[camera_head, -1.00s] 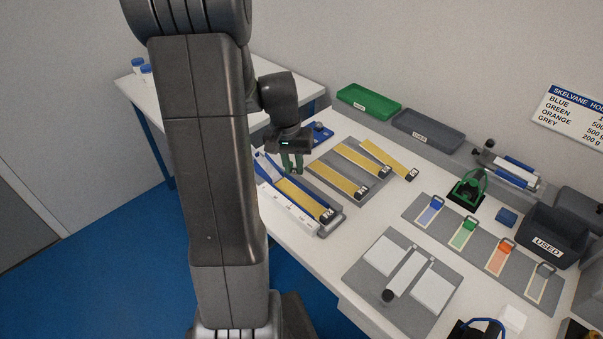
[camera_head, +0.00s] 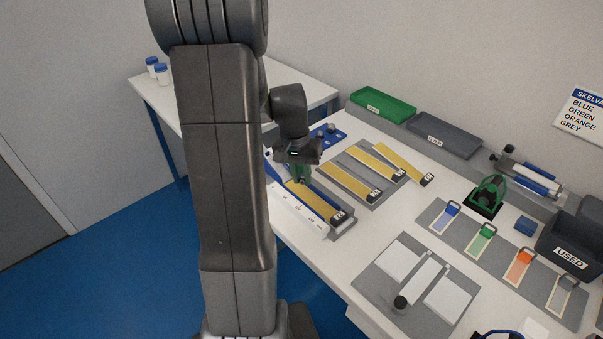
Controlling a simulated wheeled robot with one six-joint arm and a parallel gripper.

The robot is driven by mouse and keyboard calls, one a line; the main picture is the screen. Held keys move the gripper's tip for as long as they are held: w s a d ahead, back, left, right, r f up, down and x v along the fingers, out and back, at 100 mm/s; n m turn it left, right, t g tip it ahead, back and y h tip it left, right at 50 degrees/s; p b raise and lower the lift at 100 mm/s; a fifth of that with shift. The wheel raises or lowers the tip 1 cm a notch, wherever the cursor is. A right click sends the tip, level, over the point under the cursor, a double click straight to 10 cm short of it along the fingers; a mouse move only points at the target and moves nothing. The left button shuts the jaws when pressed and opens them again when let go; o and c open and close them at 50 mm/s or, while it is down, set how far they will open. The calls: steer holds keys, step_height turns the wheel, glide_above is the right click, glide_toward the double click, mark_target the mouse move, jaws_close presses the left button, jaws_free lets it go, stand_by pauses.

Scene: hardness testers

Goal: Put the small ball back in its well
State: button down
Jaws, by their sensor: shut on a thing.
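My gripper (camera_head: 303,174) has green fingers and points down over the far end of the blue-sided ramp with a yellow strip (camera_head: 314,198). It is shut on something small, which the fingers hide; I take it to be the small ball. A blue block (camera_head: 334,138) with a grey piece on it lies just behind and to the right of my gripper, partly covered by it. It may hold the well, but no well can be made out at this size.
A green tray (camera_head: 383,103) and a grey tray (camera_head: 444,134) stand along the wall. A white scale strip (camera_head: 298,213) runs along the ramp's near side.

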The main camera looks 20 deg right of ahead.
steer(key=shift+f+b, duration=0.9)
steer(key=shift+f, duration=0.55)
steer(key=c, duration=1.2)
jaws_free()
steer(key=shift+c, duration=0.2)
step_height(320, 180, up, 14)
steer(key=a+p, duration=0.1)
steer(key=shift+w+a, duration=0.15)
steer(key=shift+w, duration=0.3)
steer(key=shift+f, duration=0.15)
